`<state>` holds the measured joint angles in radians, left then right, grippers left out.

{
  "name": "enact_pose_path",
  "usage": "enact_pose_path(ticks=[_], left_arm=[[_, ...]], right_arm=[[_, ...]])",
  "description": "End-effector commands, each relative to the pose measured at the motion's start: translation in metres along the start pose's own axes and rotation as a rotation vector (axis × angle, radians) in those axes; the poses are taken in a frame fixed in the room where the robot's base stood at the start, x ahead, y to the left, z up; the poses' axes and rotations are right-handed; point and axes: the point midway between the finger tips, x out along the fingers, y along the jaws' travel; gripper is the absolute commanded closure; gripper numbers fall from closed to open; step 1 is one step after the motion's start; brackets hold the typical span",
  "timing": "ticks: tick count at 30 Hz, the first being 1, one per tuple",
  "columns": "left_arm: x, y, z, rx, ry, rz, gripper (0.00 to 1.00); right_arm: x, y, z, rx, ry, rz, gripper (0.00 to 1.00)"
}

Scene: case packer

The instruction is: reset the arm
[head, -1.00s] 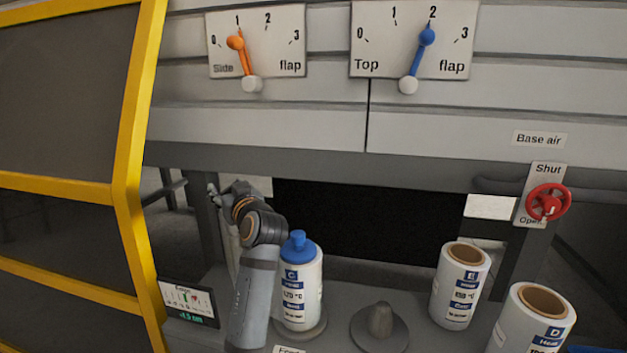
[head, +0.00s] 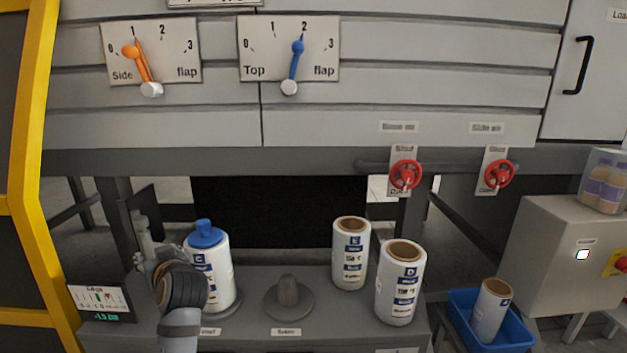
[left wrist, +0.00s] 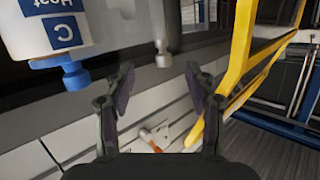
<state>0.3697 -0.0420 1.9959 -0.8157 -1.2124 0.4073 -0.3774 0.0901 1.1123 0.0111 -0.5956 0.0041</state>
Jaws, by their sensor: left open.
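My left arm reaches up from the bottom left in the head view, and its gripper (head: 143,236) is partly hidden behind the wrist. In the left wrist view the two dark fingers of the left gripper (left wrist: 160,88) are spread apart with nothing between them. Bottle C (head: 209,272), white with a blue cap, stands just right of my left wrist. It appears upside down at the upper left of the left wrist view (left wrist: 45,28), apart from the fingers. My right gripper is in neither view.
The orange side flap lever (head: 141,68) points near 1 and the blue top flap lever (head: 294,66) near 2. Rolls E (head: 351,255) and D (head: 399,285) stand on the bench. Red valves (head: 406,175) hang above. A yellow frame (head: 36,180) bounds the left.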

Motion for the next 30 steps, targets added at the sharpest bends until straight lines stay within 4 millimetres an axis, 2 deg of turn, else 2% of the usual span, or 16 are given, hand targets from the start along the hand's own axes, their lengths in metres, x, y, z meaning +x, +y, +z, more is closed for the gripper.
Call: enact_pose_path(ticks=[1, 5, 8, 9, 12, 15, 21, 27, 30], left_arm=[[-0.002, -0.002, 0.021, 0.023, -0.037, 0.015, 0.45], [-0.012, -0.006, 0.081, 0.094, -0.156, 0.073, 0.45], [-0.030, -0.013, 0.140, 0.169, -0.279, 0.139, 0.45], [-0.041, -0.017, 0.166, 0.204, -0.335, 0.173, 0.45], [-0.072, -0.028, 0.224, 0.290, -0.471, 0.261, 0.45], [-0.104, -0.039, 0.266, 0.360, -0.581, 0.341, 0.45], [-0.163, -0.059, 0.322, 0.464, -0.753, 0.478, 0.45], [-0.221, -0.079, 0.358, 0.547, -0.895, 0.607, 0.45], [-0.205, -0.072, 0.388, 0.549, -0.912, 0.603, 0.45]], right_arm=[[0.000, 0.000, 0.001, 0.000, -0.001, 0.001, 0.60], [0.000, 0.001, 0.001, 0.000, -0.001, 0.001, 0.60], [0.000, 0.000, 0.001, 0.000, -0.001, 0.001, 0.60], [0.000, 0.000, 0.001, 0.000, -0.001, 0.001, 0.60], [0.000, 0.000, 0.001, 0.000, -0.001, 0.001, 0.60], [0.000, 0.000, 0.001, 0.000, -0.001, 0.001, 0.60], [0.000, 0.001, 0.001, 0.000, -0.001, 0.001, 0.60], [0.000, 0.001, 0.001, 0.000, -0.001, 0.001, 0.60], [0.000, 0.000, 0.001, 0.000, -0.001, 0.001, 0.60]])
